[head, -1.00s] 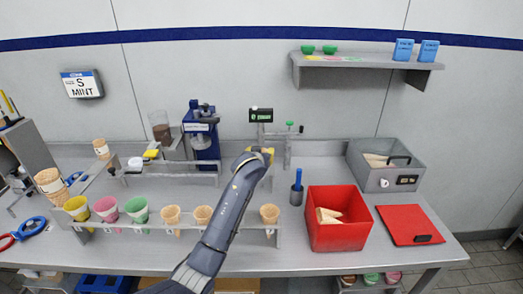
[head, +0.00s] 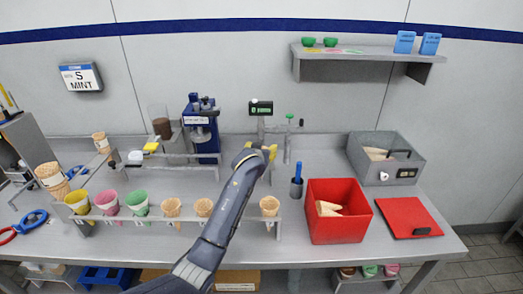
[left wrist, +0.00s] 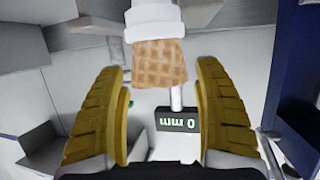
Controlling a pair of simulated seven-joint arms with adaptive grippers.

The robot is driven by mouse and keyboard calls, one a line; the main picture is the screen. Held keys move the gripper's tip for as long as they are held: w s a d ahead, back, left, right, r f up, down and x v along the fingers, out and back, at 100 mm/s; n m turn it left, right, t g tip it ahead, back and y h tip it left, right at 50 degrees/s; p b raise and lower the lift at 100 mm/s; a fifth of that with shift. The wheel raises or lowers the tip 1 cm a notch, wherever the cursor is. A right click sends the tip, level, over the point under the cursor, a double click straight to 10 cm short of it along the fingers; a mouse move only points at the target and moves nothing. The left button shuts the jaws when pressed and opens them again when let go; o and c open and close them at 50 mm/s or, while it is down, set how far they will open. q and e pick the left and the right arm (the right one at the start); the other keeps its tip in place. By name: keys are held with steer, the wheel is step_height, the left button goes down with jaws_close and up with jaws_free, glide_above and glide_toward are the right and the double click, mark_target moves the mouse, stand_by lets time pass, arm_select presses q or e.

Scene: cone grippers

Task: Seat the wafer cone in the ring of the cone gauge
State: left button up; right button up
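The cone gauge (head: 261,108) stands at the back of the bench, with a small green-lit display on a post. My left gripper (left wrist: 162,75) is open, with gaps on both sides of the cone. In the head view my left gripper (head: 262,150) hides the cone and ring. My right gripper is not in view.
A red bin (head: 338,229) with cone pieces, a red board (head: 409,216) and a grey bin (head: 385,175) stand to the right. A blue machine (head: 202,130) is left of the gauge.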

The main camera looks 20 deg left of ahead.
arm_select(q)
steer(key=v, duration=1.2)
stand_by(0.3)
steer(key=shift+r, duration=0.1)
stand_by(0.5)
